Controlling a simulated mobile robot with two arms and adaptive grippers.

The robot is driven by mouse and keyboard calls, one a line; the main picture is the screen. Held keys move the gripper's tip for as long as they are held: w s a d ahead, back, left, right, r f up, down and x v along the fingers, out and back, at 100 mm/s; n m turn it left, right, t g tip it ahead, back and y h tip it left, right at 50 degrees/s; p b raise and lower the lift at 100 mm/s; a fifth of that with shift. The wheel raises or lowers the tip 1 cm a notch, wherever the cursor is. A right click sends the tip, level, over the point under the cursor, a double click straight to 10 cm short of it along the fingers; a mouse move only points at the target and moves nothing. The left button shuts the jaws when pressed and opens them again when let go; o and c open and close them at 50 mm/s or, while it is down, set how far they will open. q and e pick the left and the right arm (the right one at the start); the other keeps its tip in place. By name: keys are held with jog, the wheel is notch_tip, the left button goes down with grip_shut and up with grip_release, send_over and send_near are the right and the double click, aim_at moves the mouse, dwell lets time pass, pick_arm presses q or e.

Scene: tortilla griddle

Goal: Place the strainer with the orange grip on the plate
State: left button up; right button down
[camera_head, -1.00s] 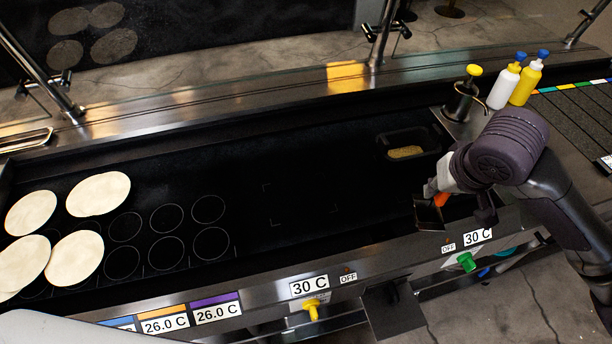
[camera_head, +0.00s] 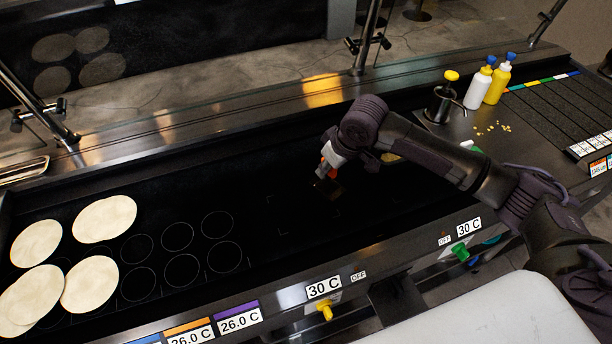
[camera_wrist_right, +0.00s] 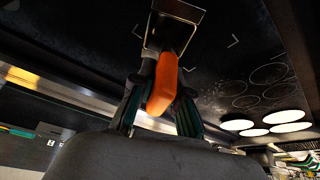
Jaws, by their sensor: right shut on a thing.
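The strainer (camera_head: 331,189) with the orange grip (camera_head: 324,169) is in my right gripper (camera_head: 330,161). It hangs over the dark griddle plate (camera_head: 255,170), close to the pale corner marks; contact with the surface cannot be told. In the right wrist view, the gripper's fingers (camera_wrist_right: 160,108) are shut around the orange grip (camera_wrist_right: 163,90), and the strainer's metal basket (camera_wrist_right: 178,28) points away toward the dark surface and corner marks. The left gripper is not in view.
Several tortillas (camera_head: 104,219) lie at the griddle's left, beside rows of circle outlines (camera_head: 178,237). White (camera_head: 479,88) and yellow (camera_head: 497,84) bottles and a dark container (camera_head: 443,103) stand at the back right. Yellow crumbs (camera_head: 490,129) lie nearby. The griddle's middle is clear.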

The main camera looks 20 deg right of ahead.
jog(key=w+a+f, duration=0.1)
jog(key=f, duration=0.1)
jog(key=a+f+p, duration=0.1)
jog(key=w+a+f+p, duration=0.1)
jog(key=f, duration=0.1)
jog(key=shift+w+f, duration=0.3)
jog(key=shift+f, duration=0.05)
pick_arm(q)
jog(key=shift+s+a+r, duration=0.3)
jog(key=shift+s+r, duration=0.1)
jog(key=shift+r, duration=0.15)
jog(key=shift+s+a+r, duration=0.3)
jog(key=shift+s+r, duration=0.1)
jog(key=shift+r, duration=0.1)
pick_arm(e)
jog(key=shift+f, duration=0.3)
jog(key=shift+f, duration=0.15)
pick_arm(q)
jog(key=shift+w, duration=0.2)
pick_arm(e)
jog(key=c, duration=1.2)
grip_release()
jog(key=shift+o, duration=0.2)
pick_arm(q)
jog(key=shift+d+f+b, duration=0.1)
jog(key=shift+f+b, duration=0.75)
jog(key=shift+b, duration=0.1)
pick_arm(e)
jog(key=v, duration=1.2)
jog(key=shift+r, duration=0.25)
